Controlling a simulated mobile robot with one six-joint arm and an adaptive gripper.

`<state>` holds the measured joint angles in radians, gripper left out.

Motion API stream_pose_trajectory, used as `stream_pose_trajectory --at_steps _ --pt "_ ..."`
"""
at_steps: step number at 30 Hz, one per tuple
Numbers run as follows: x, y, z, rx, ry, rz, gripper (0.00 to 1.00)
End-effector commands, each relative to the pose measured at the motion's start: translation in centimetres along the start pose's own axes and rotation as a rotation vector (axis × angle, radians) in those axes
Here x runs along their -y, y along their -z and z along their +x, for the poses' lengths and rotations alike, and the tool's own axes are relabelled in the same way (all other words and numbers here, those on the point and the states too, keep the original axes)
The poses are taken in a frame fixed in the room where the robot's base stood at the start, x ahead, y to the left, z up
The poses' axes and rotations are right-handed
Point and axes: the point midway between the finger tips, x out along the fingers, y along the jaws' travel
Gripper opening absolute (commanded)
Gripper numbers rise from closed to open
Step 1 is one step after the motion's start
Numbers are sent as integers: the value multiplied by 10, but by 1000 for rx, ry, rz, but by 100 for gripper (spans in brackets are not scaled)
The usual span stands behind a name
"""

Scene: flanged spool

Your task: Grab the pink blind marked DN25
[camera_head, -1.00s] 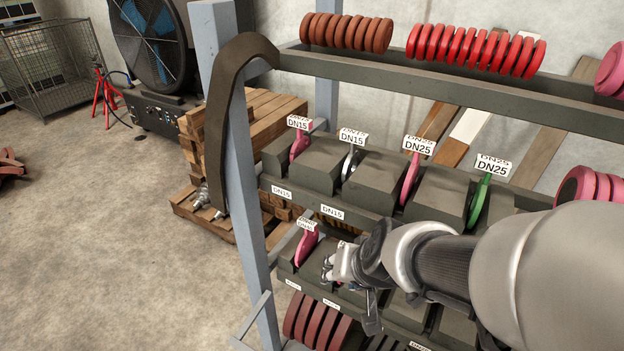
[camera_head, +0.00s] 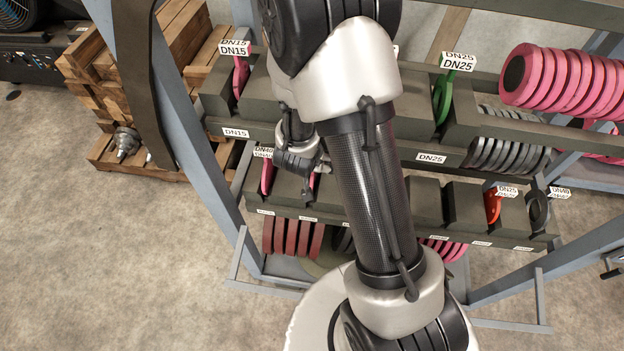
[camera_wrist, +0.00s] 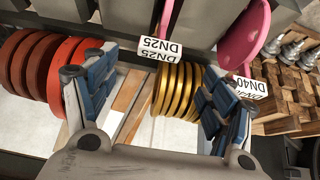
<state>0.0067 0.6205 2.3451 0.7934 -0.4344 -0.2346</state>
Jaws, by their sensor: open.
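In the wrist view a pink blind (camera_wrist: 167,16) with a white DN25 label (camera_wrist: 160,49) shows at the top, mostly cut off by the frame. My gripper (camera_wrist: 153,66) is open and empty, with that label just beyond and between its blue-padded fingertips. A second pink blind (camera_wrist: 257,28), labelled DN40 (camera_wrist: 248,87), is to the right. In the head view the DN40 pink blind (camera_head: 267,178) stands in the lower row, and a strip of another pink blind (camera_head: 311,181) shows beside my wrist. My arm hides the gripper's fingers there.
A green DN25 blind (camera_head: 443,98) and a pink DN15 blind (camera_head: 240,77) stand in the upper row. Pink rings (camera_head: 560,78) hang at right. In the wrist view, orange-red discs (camera_wrist: 45,65) and gold discs (camera_wrist: 178,90) lie beyond the fingers. A rack post (camera_head: 180,120) stands left.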

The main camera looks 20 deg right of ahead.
Motion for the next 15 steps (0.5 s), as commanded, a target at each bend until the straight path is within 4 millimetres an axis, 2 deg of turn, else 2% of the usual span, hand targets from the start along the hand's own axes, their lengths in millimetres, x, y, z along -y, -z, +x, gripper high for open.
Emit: stream_pose_trajectory --at_steps 1,3,11,15 --pt "0 -2 13 1 -1 0 77" --pt "0 -2 24 2 -1 0 77" --pt "0 0 43 0 1 0 77" --pt "-2 -1 63 1 0 0 77"
